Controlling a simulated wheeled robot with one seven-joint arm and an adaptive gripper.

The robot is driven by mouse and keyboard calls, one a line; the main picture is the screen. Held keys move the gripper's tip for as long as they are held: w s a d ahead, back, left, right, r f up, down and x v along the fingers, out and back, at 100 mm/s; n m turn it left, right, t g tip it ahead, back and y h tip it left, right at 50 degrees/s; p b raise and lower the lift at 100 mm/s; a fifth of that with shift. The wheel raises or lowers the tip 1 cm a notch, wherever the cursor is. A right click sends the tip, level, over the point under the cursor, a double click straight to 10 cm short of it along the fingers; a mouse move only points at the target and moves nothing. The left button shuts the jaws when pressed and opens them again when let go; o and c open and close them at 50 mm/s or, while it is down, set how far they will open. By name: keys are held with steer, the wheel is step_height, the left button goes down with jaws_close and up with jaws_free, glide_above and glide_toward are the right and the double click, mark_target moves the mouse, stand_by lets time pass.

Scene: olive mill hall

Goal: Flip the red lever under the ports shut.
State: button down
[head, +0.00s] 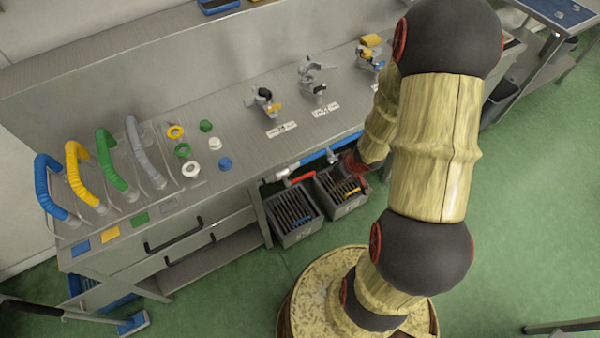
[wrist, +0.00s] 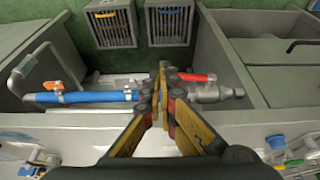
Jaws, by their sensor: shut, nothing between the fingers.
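The red lever (head: 300,180) is at the grey left end of a pipe under the bench front. In the wrist view the red lever (wrist: 196,77) lies roughly along the pipe, just right of my fingertips. Its left end is partly hidden behind my right finger, and I cannot tell whether they touch. My gripper (wrist: 163,72) is shut and empty, its tips together over the pipe line between the blue section and the lever. In the head view my gripper (head: 352,166) is right of the lever, partly hidden by my arm.
The blue pipe (wrist: 85,97) runs left of the lever, with a grey fitting (wrist: 218,92) at right. Two dark slotted bins (head: 294,218) stand on the floor below. Metal fittings (head: 264,102) sit on the bench. Coloured curved hoses (head: 110,160) stand at its left end.

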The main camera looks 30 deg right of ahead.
mark_target(305, 176)
steer(key=shift+t+y, duration=0.7)
steer(key=w+a, duration=0.1)
steer(key=w+a+r, duration=0.2)
steer(key=shift+w+a, duration=0.2)
steer(key=shift+f, duration=0.1)
steer(key=b+x, duration=0.7)
steer(key=x, duration=0.7)
steer(key=shift+b, duration=0.35)
steer(key=shift+a+p, duration=0.1)
steer(key=shift+p, duration=0.2)
